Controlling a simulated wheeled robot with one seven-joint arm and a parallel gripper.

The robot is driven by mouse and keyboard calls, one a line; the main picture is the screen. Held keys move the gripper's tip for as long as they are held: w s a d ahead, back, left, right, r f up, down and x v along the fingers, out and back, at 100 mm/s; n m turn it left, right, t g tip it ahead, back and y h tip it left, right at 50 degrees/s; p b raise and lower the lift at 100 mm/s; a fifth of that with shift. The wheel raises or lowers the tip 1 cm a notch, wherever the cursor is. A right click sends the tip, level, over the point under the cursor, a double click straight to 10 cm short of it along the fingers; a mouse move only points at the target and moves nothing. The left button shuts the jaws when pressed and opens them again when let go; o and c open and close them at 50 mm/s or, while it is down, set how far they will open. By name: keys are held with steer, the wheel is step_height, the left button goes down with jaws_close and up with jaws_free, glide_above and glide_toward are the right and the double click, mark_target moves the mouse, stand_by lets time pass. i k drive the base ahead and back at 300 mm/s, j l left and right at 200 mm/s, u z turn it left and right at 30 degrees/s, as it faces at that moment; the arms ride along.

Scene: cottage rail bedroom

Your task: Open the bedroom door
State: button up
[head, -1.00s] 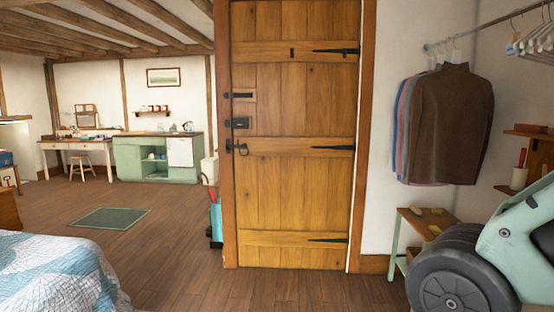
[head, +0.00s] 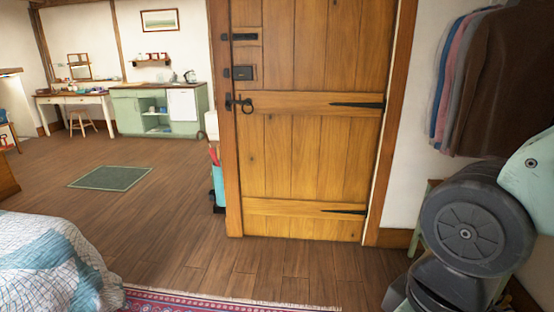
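The wooden plank bedroom door (head: 310,150) stands shut in its frame, right of the middle of the head view. A dark ring handle with a latch (head: 244,104) sits on its left side. Above it are a dark lock box (head: 242,73) and a bolt (head: 243,37). Black strap hinges (head: 357,105) run along the right side. My arm shows at the right edge, in front of the wall. My gripper is not in view.
A bed with a patchwork quilt (head: 50,265) stands at the lower left. A patterned rug (head: 200,302) lies at the bottom. Clothes (head: 505,75) hang at the right. A blue holder (head: 218,186) stands left of the door. The wooden floor before the door is clear.

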mark_target(314, 78)
steer(key=i, duration=2.05)
steer(key=i+u, duration=0.15)
steer(key=i, duration=0.3)
steer(key=i+l+u, duration=0.2)
steer(key=i, duration=0.25)
steer(key=i+l+u, duration=0.15)
steer(key=i, duration=0.35)
